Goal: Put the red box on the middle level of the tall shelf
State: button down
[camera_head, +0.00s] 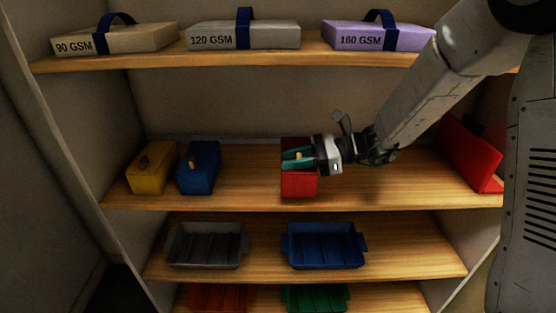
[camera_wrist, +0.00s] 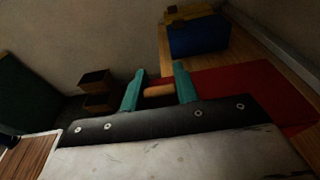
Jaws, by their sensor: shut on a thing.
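The red box (camera_head: 299,184) is at the middle of the shelf's middle level (camera_head: 240,188), near its front edge. Its underside looks level with the board, but I cannot tell whether it rests fully on it. My gripper (camera_head: 298,157) reaches in from the right and is shut on the small wooden knob on top of the box. In the wrist view the teal fingers of my gripper (camera_wrist: 159,90) close around the tan knob (camera_wrist: 158,91), with the red box (camera_wrist: 235,85) beyond and to the right.
A yellow box (camera_head: 151,167) and a blue box (camera_head: 199,168) stand to the left on the same level. A red slanted object (camera_head: 470,155) stands at the right end. Paper packs (camera_head: 243,36) lie above; grey (camera_head: 206,246) and blue (camera_head: 325,246) trays sit below.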

jog(key=shift+w+a+f, duration=0.7)
jog(key=shift+w+a, duration=0.05)
jog(key=shift+w, duration=0.2)
jog(key=shift+w+a+f, duration=0.7)
jog(key=shift+w, duration=0.25)
jog(key=shift+w+a+f, duration=0.7)
jog(key=shift+w+a, duration=0.05)
jog(key=shift+w, duration=0.2)
jog(key=shift+f, duration=0.15)
jog(key=c, duration=1.1)
grip_release()
jog(key=shift+o, duration=0.2)
jog(key=shift+r, duration=0.2)
jog(key=v, duration=1.2)
